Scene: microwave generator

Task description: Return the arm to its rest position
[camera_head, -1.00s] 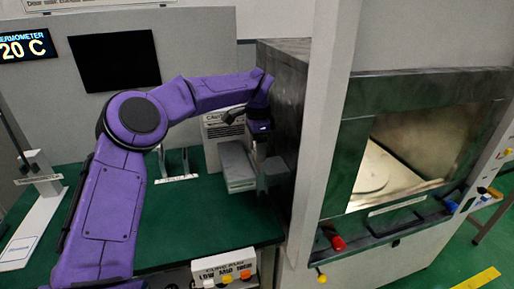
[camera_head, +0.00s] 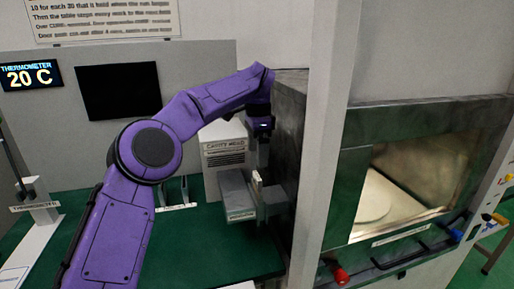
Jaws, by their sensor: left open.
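My purple left arm comes in from the lower left, bends at a raised elbow and reaches across to the left side of the microwave unit. Its wrist is level with the top edge of that unit. My left gripper (camera_head: 264,192) points down, open, close beside the metal side wall. It is in front of the white cavity box (camera_head: 222,140) and just right of a grey block (camera_head: 236,194). I cannot tell whether it touches the wall or the block. Nothing shows held in it. My right gripper is out of view.
The microwave unit (camera_head: 360,120) has a lit window and a light upright post in front. A red knob (camera_head: 341,275) sits below the window. A thermometer display (camera_head: 30,75) reads 20 C. A white stand (camera_head: 35,235) is at left. The green bench (camera_head: 190,245) has clear room in the middle.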

